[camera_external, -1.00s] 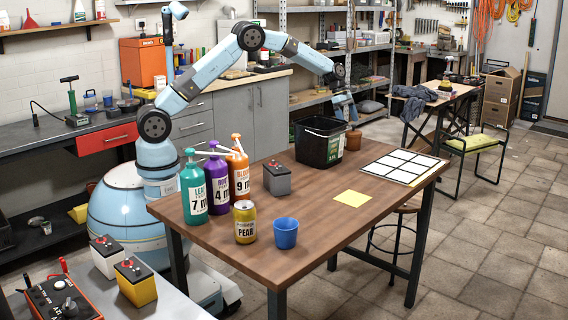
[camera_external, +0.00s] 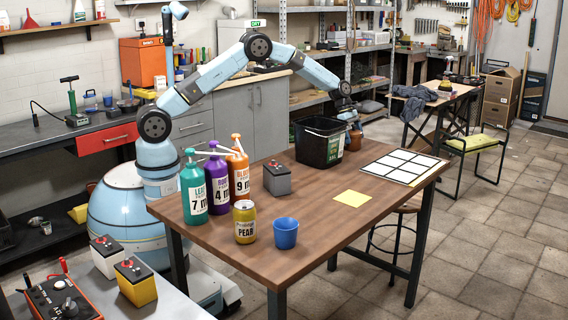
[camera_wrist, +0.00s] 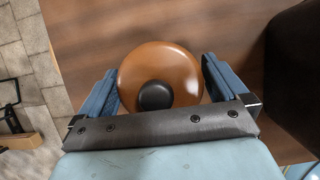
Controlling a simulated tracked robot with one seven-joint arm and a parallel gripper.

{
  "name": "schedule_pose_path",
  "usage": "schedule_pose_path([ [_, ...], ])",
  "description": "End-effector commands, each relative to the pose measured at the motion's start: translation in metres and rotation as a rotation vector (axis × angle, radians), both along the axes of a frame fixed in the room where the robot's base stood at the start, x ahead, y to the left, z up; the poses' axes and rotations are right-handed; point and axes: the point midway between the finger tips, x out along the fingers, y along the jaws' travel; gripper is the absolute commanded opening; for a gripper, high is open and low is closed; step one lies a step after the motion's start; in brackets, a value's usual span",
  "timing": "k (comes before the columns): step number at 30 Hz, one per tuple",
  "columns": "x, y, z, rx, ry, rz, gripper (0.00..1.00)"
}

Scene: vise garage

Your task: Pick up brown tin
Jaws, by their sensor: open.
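The brown tin (camera_external: 355,140) stands at the far edge of the wooden table, just behind the black bin, which partly hides it in the external view. In the wrist view the tin (camera_wrist: 185,68) shows from above as a round, shiny brown top with a dark knob. My gripper (camera_external: 350,122) points down just above the tin. In the wrist view my gripper (camera_wrist: 162,84) is open, with one blue finger on each side of the tin. I cannot tell how far down the fingers reach beside it.
The black bin (camera_external: 318,150) stands close in front of the tin; a dark shape (camera_wrist: 295,70) fills the wrist view's right side. A white grid panel (camera_external: 403,167) lies to the right. Bottles, a yellow can (camera_external: 244,222) and a blue cup (camera_external: 286,233) stand nearer the front.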

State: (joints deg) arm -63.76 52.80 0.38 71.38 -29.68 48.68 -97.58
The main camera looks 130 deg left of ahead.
Motion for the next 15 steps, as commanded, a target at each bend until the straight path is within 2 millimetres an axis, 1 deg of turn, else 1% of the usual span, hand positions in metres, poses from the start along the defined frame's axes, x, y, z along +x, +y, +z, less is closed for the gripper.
schedule_pose_path([
  [2,-0.0001,0.0,0.0001,0.0,0.0,0.0,0.99],
  [15,-0.0003,0.0,0.0001,0.0,0.0,0.0,0.57],
])
